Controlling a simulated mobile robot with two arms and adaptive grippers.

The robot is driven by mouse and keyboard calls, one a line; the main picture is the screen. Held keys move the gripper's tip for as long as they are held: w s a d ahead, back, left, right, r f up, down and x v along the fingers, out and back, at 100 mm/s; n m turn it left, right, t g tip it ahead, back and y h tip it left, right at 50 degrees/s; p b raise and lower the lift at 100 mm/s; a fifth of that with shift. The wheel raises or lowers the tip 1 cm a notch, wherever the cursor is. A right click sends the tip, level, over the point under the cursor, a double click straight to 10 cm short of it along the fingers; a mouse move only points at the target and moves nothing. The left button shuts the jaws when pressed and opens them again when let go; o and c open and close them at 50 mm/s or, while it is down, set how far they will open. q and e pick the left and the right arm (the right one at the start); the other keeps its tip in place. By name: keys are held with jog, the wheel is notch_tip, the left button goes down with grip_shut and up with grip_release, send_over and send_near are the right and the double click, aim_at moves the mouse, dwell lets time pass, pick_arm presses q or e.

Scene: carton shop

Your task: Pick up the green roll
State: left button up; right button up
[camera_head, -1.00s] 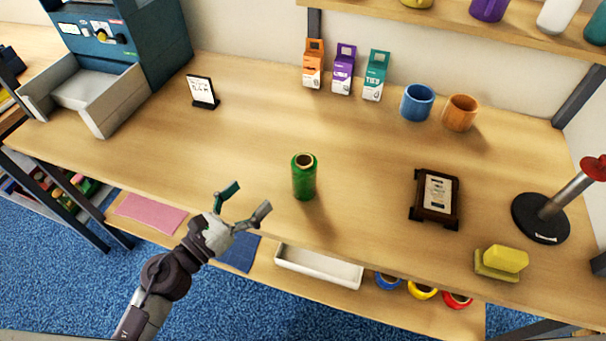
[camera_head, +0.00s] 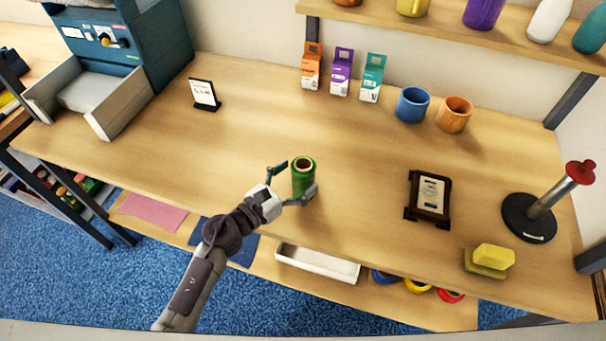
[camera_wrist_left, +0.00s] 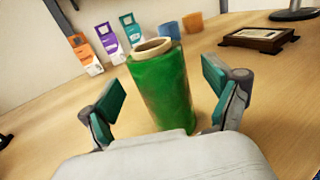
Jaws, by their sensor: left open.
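The green roll (camera_head: 303,179) stands upright near the front of the wooden table, with a pale core showing at its top. My left gripper (camera_head: 297,182) is open, with one finger on each side of the roll. In the left wrist view, the roll (camera_wrist_left: 161,88) stands between the two teal-padded fingertips (camera_wrist_left: 166,92), with a gap visible on both sides. My right gripper is not in view.
Orange, purple and teal cartons (camera_head: 341,75) stand at the back, beside a blue mug (camera_head: 413,104) and an orange mug (camera_head: 454,114).

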pick_arm(q)
jog(key=shift+x, duration=1.15)
jog(key=shift+a, duration=0.1)
jog(key=shift+c, duration=1.4)
jog(key=c, duration=1.2)
jog(key=shift+r, duration=0.15)
